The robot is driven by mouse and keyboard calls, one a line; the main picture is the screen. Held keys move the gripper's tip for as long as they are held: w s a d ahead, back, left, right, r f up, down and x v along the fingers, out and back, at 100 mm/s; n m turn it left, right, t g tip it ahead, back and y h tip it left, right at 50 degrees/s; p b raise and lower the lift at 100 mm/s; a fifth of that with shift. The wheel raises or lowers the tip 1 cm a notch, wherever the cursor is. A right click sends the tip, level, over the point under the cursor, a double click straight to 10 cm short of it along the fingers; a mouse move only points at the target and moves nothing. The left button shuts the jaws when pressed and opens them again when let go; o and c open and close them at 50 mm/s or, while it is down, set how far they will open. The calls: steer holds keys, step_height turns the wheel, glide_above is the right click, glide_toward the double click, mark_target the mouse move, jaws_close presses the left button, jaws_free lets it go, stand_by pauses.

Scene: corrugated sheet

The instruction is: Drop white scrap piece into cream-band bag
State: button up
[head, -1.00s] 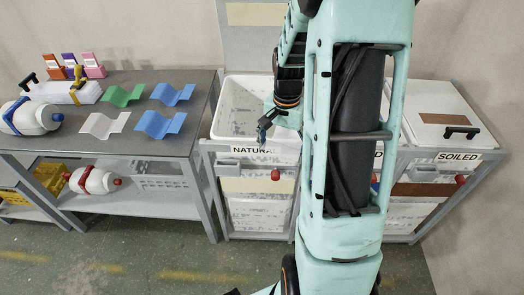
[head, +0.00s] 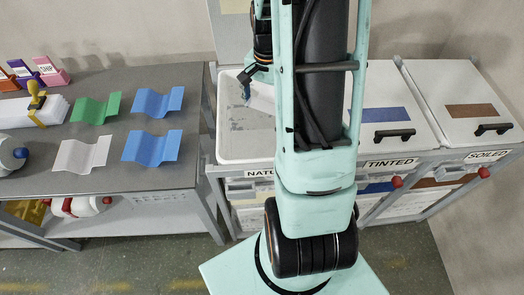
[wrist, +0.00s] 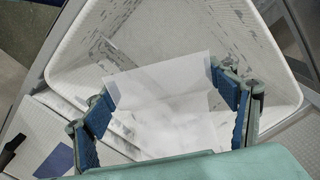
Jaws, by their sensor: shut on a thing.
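My gripper (head: 248,76) is shut on a thin white scrap piece (wrist: 160,105), a translucent sheet spanning between its blue-padded fingers in the wrist view. The piece also shows in the head view (head: 264,98), partly hidden by my arm. My gripper holds it over the open white bin with the partly hidden label starting "NATU" (head: 228,150). In the wrist view the bin's pale rim and wall (wrist: 190,20) surround the piece, and white material with grey print shows inside. My arm hides the bin's right side in the head view.
Closed white lids with a blue panel (head: 380,115) and a brown panel (head: 470,110) stand to the right. A grey table (head: 120,125) at left carries green (head: 96,108), blue (head: 152,147) and white (head: 82,154) corrugated sheets.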

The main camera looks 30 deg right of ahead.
steer(key=shift+w, duration=0.5)
step_height(320, 180, down, 6)
steer(key=b, duration=0.4)
steer(key=o, duration=1.2)
steer(key=shift+o, duration=0.2)
step_height(320, 180, up, 12)
steer(key=shift+r, duration=0.1)
